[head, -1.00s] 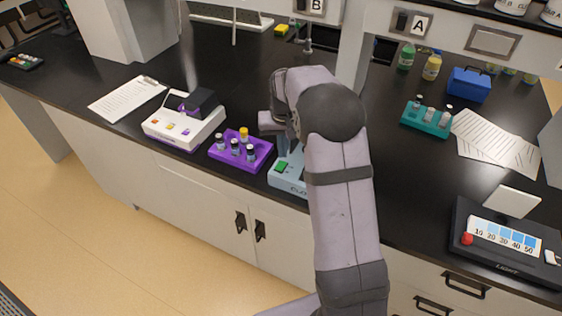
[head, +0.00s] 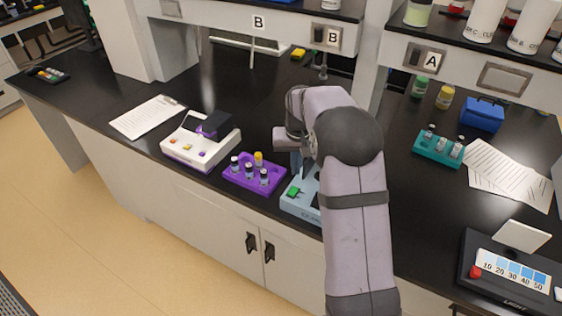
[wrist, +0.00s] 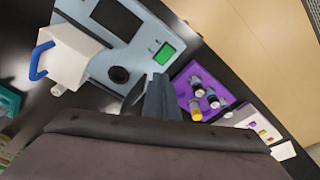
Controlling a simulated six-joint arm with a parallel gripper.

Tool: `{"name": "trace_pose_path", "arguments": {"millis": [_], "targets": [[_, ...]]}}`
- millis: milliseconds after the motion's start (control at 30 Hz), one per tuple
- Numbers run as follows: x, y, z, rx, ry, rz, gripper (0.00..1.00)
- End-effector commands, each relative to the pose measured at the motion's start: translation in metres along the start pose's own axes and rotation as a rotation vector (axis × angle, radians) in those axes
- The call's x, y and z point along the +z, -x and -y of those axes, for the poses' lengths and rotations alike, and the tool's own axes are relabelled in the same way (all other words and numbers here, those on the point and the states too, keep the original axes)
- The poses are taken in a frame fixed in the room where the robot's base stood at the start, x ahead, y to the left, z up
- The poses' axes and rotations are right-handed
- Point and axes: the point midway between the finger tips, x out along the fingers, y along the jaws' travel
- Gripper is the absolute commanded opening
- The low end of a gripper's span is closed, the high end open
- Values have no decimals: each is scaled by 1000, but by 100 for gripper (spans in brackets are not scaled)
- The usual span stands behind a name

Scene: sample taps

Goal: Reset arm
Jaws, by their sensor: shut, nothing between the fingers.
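My arm reaches up over the counter in the head view, and its end bends down above the light blue device (head: 303,207) with a green screen. The arm hides most of that device. In the wrist view my gripper (wrist: 160,82) points at the device (wrist: 125,50), close to its edge with the dark knob and green screen. I cannot tell from these views whether the fingertips touch the device.
A purple rack (head: 250,178) with several vials stands left of the device, and a white instrument (head: 200,145) is beyond it. A teal rack (head: 437,150), blue box (head: 482,114) and light panel (head: 510,275) are on the right. Shelves overhang the back.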

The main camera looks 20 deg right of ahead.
Motion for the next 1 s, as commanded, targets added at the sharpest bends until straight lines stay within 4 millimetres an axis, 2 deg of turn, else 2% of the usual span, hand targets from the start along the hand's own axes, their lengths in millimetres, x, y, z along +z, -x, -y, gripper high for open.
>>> {"name": "trace_pose_path", "arguments": {"millis": [200, 267, 367, 433, 567, 767, 900, 1000], "targets": [[-7, -1, 1, -5, 47, -31, 0], [6, -12, 0, -4, 63, -5, 0], [40, -34, -3, -1, 83, 62, 0], [71, -49, -6, 2, 94, 118, 0], [131, -57, -12, 3, 116, 207, 0], [225, -42, -16, 3, 152, 304, 0], [288, -21, -19, 4, 178, 335, 0], [318, -7, -19, 3, 199, 333, 0]]}}
